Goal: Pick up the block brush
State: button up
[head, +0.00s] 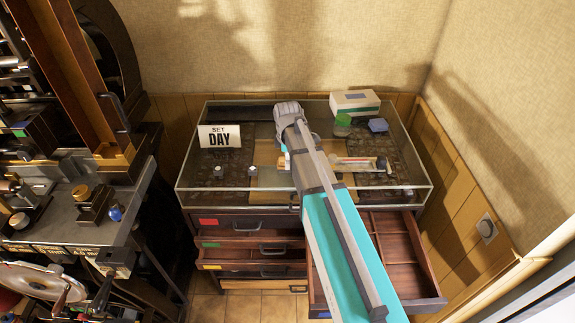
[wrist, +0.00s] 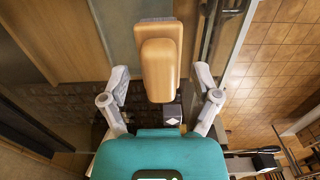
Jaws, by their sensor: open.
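The block brush (wrist: 160,68) shows in the wrist view as a rounded wooden block with a grey bristle strip at its far end. My gripper (wrist: 161,76) is open, with one finger on either side of the brush and a visible gap on both sides. I cannot tell how far the brush lies below the fingertips. In the head view my arm reaches over the glass-topped cabinet (head: 203,190), and my wrist hides most of the gripper. A small tan piece beside it may be the brush, but it is too covered to tell.
A white box (head: 355,102), a green item (head: 343,120) and a blue item (head: 378,125) are at the back right. A compartmented drawer (head: 395,247) stands open at front right. Machinery fills the left.

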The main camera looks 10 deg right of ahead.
grip_shut()
jog(key=shift+r, duration=0.2)
dwell(0.4)
notch_tip(320, 180, up, 3)
jog(key=p, duration=0.3)
jog(key=s+r+p, duration=0.9)
jog(key=s+p, duration=0.1)
jog(key=s, duration=0.4)
jog(key=shift+r, duration=0.35)
jog(key=shift+d, duration=0.1)
